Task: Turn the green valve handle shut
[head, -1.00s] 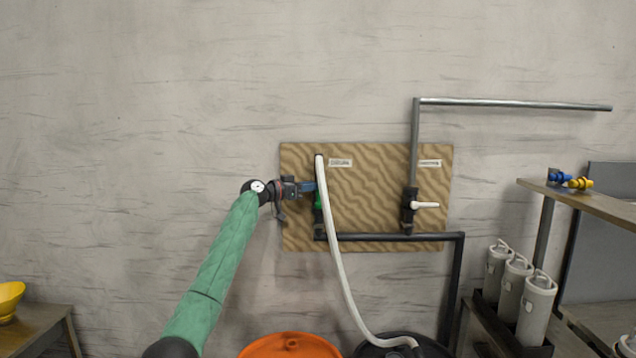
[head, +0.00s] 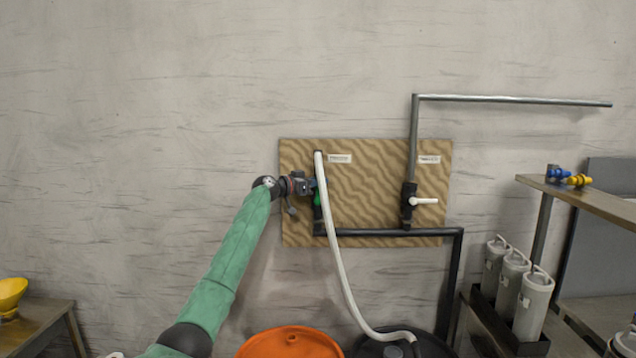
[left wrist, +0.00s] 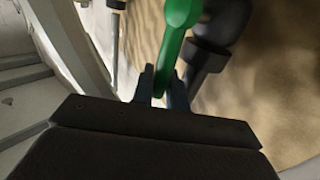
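The green valve handle (head: 317,199) is on the left vertical pipe of the tan wall panel (head: 375,180), partly behind the white hose (head: 331,230). In the left wrist view the green handle (left wrist: 175,45) runs down from its rounded top, and its lower end lies between my fingers. My left gripper (head: 313,187) is at the handle from the left. In the left wrist view the two blue fingers of my left gripper (left wrist: 161,92) sit close on either side of the handle, closed on it. My right gripper is not in view.
A second valve with a white lever (head: 424,201) is on the right pipe. A dark pipe (head: 390,232) runs along the panel's bottom. An orange drum (head: 290,345) and a black drum stand below. A shelf with grey canisters (head: 533,300) is at right.

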